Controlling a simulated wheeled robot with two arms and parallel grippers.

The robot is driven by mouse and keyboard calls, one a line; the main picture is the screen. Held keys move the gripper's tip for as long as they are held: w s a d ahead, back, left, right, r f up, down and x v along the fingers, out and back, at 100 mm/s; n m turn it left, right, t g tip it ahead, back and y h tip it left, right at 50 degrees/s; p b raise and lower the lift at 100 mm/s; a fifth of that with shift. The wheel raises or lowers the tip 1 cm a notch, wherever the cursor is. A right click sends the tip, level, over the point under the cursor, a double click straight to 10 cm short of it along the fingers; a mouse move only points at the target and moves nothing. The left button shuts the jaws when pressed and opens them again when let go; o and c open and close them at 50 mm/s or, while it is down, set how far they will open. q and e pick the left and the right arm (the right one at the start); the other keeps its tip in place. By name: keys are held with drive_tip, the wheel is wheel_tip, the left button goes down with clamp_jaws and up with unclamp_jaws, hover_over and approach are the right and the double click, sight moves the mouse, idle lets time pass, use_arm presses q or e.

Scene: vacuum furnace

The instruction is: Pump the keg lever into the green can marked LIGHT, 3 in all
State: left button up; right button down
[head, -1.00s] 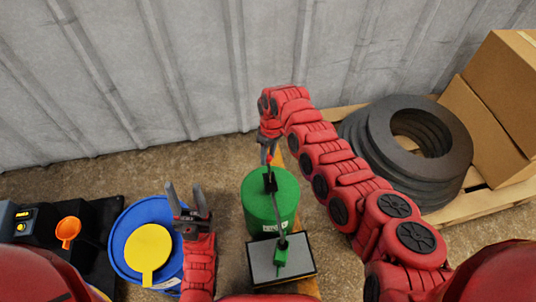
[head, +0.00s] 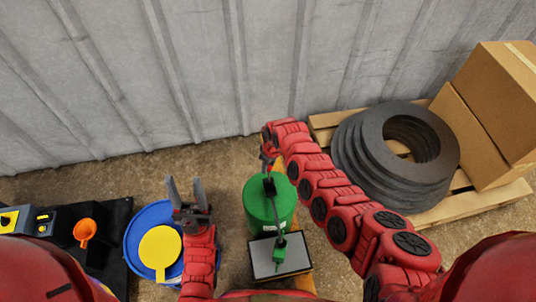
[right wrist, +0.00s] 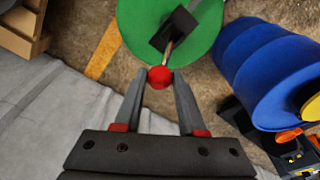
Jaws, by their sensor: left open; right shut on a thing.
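A green keg (head: 258,207) stands in the middle of the head view, with a black pump head (head: 269,187) on top and a pale label low on its front. Its lever ends in a red knob (right wrist: 160,77), seen in the right wrist view. My right gripper (head: 268,162) is shut on this knob, behind the keg. A spout tube runs from the pump toward a small green can (head: 279,257) on a grey plate (head: 262,268) in front. Any marking on the can is not legible. My left gripper (head: 186,188) is open and empty, left of the keg.
A blue drum (head: 140,223) with a yellow disc-shaped piece (head: 159,247) stands left of the keg. An orange funnel (head: 84,230) is further left. Stacked dark rings (head: 350,150) and cardboard boxes (head: 490,105) sit on a pallet at right. A ribbed wall is behind.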

drive_tip(key=s+t+p, duration=0.1)
drive_tip(key=s+p, duration=0.1)
drive_tip(key=p, duration=0.2)
drive_tip(key=s+t+p, duration=0.2)
drive_tip(key=p, duration=0.3)
drive_tip(key=s+d+t+y+p, duration=0.1)
drive_tip(key=s+t+p, duration=0.1)
drive_tip(key=p, duration=0.3)
drive_tip(key=shift+r, duration=0.25)
drive_tip(key=shift+s+f+t, duration=0.15)
drive_tip(key=shift+t, duration=0.45)
drive_tip(key=shift+s+d+f+t+y, duration=0.15)
drive_tip(key=shift+s+f+t+y, duration=0.15)
drive_tip(key=shift+t, duration=0.1)
drive_tip(key=shift+s+d+f+n+t+y+b, duration=0.15)
drive_tip(key=shift+s+f+t+b, duration=0.1)
drive_tip(key=shift+s+t+b, duration=0.4)
drive_tip(key=shift+s+d+f+n+t+y+b, duration=0.1)
drive_tip(key=shift+s+f+n+t+y+b, duration=0.1)
drive_tip(key=shift+s+t+b, duration=0.45)
drive_tip(key=shift+w, duration=0.3)
